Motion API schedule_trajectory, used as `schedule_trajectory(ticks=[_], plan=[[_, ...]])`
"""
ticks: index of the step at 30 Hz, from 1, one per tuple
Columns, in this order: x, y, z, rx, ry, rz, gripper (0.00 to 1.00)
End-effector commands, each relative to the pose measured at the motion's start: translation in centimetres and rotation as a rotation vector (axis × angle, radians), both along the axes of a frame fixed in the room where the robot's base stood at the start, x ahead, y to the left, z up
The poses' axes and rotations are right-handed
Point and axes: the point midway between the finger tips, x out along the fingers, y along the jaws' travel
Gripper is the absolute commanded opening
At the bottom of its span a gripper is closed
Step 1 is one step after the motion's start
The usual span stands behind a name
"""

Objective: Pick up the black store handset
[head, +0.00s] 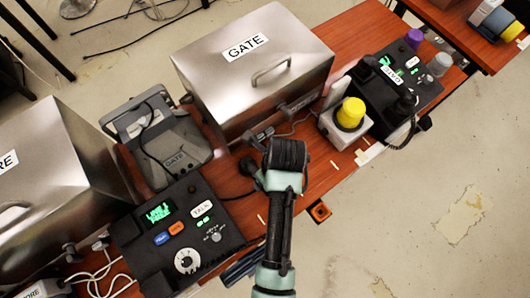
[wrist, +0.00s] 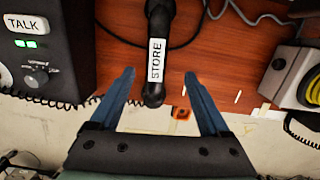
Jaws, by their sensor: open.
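The black store handset (wrist: 160,22) lies on the wooden table in the wrist view, with a white STORE label along its grip. It runs up and down in the picture and its top end is cut off. My gripper (wrist: 159,77) is open, with one blue finger on each side of the handset's lower part. A gap shows between each finger and the handset, and nothing is held. In the head view my arm covers most of this spot; a dark rounded piece (head: 249,166) shows just left of the arm, and I cannot tell if it is the handset.
A black console (head: 165,238) with TALK button and dial stands left of my arm. A metal GATE box (head: 250,75) stands behind. Right of it are a grey unit with a yellow knob (head: 350,113) and another black console (head: 425,88) with a GATE handset. The table's front edge is close.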

Motion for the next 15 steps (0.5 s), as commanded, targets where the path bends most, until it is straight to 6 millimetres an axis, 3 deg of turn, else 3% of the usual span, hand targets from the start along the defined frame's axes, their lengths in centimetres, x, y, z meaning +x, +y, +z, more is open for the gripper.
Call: schedule_trajectory(ticks=[3,11,15], plan=[[0.2,0.2,-1.8,0.000,0.000,0.002,0.80],[0.2,0.5,-3.7,0.000,0.000,0.003,0.80],[-0.1,1.0,-6.0,-0.001,0.000,0.004,0.80]])
